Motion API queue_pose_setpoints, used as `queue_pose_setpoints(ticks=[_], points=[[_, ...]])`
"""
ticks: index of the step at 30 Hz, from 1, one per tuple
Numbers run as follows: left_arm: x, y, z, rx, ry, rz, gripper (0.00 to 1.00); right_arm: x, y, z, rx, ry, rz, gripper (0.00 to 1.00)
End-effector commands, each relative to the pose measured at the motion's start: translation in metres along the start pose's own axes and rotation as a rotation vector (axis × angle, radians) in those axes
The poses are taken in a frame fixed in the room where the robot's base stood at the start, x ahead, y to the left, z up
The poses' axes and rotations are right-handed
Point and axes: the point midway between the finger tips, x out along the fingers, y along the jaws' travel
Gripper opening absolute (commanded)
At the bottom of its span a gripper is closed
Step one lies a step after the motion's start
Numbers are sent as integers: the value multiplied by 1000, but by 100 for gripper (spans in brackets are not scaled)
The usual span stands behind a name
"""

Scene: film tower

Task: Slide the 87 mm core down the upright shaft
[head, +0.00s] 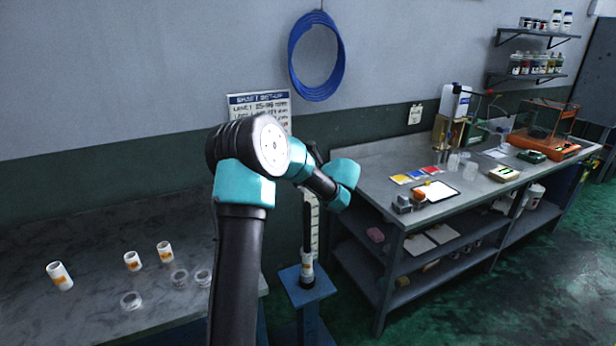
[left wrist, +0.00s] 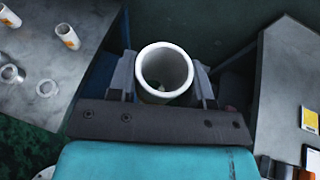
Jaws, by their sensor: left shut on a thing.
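My left gripper (left wrist: 163,84) is shut on a white core (left wrist: 143,64), one finger on each side, in the left wrist view. The dark upright shaft (head: 307,228) rises from a blue stand (head: 318,290) in the head view. A white core with an orange band (head: 307,268) sits low around the shaft. My left arm bends over near the shaft's top, hiding the held core there. I cannot tell whether the held core is around the shaft. My right gripper is not in view.
White orange-labelled cores (head: 60,276) (head: 132,261) (head: 165,252) and several pale rings (head: 131,301) stand on the left table (head: 60,325). A workbench (head: 390,160) with cards and tools stands at right. A pale marked strip (head: 314,212) rises behind the shaft.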

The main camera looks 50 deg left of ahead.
Motion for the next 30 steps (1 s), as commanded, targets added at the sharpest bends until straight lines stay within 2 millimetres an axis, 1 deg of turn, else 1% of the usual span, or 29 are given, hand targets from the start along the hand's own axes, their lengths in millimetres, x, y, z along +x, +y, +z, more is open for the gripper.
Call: queue_pose_setpoints(ticks=[5, 11, 30], points=[[1, 0, -2, 0, 0, 0, 22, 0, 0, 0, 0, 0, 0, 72], [4, 0, -8, 2, 0, 1, 22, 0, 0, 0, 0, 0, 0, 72], [17, 0, -40, 3, 0, 1, 22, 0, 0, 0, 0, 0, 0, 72]])
